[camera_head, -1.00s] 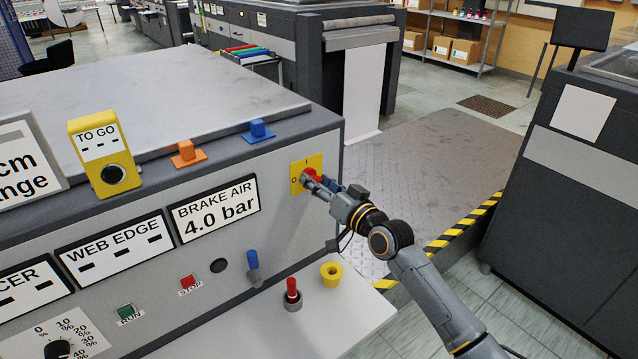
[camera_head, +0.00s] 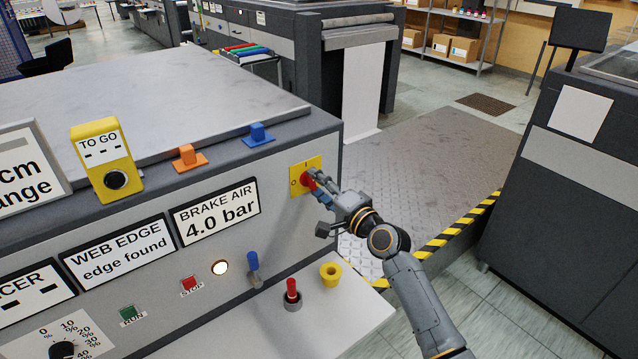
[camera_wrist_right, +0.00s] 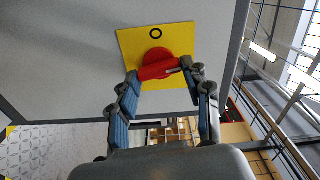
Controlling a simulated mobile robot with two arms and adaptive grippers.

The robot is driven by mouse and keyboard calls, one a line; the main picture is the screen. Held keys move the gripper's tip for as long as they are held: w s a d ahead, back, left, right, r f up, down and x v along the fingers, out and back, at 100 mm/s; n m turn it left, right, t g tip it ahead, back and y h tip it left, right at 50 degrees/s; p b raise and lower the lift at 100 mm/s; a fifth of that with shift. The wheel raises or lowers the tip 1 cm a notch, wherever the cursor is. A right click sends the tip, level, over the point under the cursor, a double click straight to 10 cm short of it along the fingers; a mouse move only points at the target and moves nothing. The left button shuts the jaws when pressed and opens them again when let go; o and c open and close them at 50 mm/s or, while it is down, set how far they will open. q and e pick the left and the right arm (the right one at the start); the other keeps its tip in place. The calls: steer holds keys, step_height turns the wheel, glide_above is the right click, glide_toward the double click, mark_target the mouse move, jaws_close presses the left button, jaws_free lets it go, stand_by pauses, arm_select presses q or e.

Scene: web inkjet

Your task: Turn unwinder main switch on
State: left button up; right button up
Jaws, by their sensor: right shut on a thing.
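The main switch is a red rotary knob (camera_head: 308,180) on a yellow plate (camera_head: 297,171) marked O and I, at the right end of the grey console front. My right gripper (camera_head: 316,184) is at the knob, its fingers shut on it. In the right wrist view the red knob (camera_wrist_right: 158,66) has its handle between the two fingertips of my right gripper (camera_wrist_right: 158,73). The O mark shows above the knob there. Part of the knob is hidden by the fingers in the head view. My left gripper is not in view.
The console (camera_head: 160,235) carries displays reading "WEB EDGE edge found" and "BRAKE AIR 4.0 bar", and a lit round lamp (camera_head: 220,268). A blue lever (camera_head: 253,264), a red-topped plunger (camera_head: 292,293) and a yellow cup (camera_head: 330,273) sit below. A diamond-plate platform (camera_head: 420,180) lies right.

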steer(key=shift+f+m, duration=0.1)
steer(key=shift+m, duration=1)
steer(key=o, duration=1.2)
steer(key=shift+c, duration=0.2)
steer(key=shift+p, duration=0.3)
steer(key=v, duration=1.2)
